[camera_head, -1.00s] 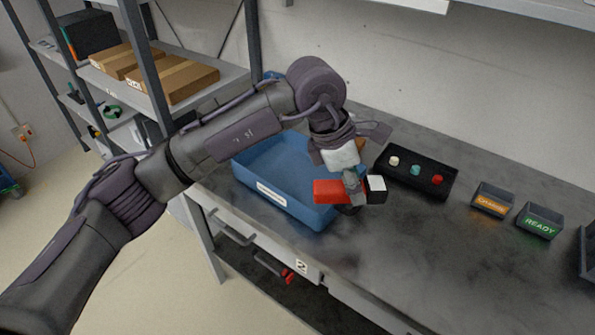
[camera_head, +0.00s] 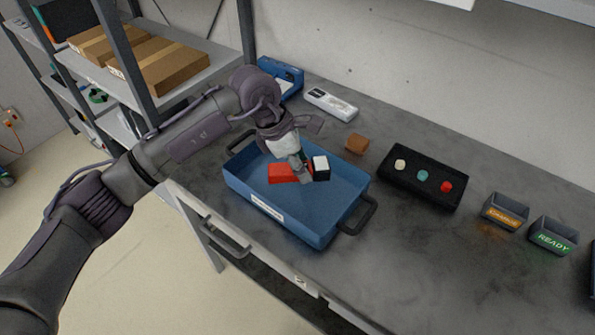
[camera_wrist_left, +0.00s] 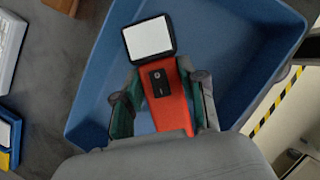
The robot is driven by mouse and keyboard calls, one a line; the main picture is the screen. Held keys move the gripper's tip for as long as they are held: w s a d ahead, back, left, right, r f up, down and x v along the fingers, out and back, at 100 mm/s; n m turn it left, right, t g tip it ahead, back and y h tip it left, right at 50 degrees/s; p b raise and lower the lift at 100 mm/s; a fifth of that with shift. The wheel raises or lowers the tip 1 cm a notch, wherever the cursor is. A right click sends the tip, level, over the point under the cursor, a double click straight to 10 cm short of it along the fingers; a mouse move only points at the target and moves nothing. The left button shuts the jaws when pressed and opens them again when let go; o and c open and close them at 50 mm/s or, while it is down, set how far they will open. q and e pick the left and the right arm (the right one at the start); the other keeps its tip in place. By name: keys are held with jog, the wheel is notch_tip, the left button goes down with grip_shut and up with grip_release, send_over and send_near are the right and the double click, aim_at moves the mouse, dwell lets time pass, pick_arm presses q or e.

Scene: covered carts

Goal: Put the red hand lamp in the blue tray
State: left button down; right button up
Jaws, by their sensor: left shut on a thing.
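The red hand lamp (camera_head: 283,173) has a red body and a black head with a white face. My left gripper (camera_head: 300,170) is shut on it and holds it over the blue tray (camera_head: 275,227). In the left wrist view the lamp (camera_wrist_left: 172,108) lies between the two fingers (camera_wrist_left: 163,100), its white-faced head (camera_wrist_left: 149,39) beyond the fingertips. The tray (camera_wrist_left: 85,95) shows below and around it there. I cannot tell whether the lamp touches the tray floor. My right gripper is not in view.
A black panel (camera_head: 395,180) with white, teal and red knobs stands right of the tray. A brown block (camera_head: 357,143), a pale handheld device (camera_head: 330,103) and a blue case (camera_head: 290,78) lie behind. Two small bins (camera_head: 505,213) stand at right. The front right bench is clear.

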aim_at(298, 188)
pick_arm(q)
jog(key=shift+w+a+f, duration=0.15)
jog(key=shift+a+f, duration=0.15)
jog(key=shift+a, duration=0.1)
notch_tip(298, 188, down, 3)
jog(key=shift+f+p, duration=0.1)
jog(key=shift+p, duration=0.6)
jog(key=shift+f, duration=0.35)
jog(key=shift+f+b, duration=0.2)
jog(key=shift+b, duration=0.1)
jog(key=c, duration=0.7)
grip_release()
jog(key=shift+o, duration=0.2)
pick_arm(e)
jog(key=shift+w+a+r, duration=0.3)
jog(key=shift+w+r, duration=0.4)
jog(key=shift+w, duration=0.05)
pick_arm(q)
jog(key=shift+r, duration=0.1)
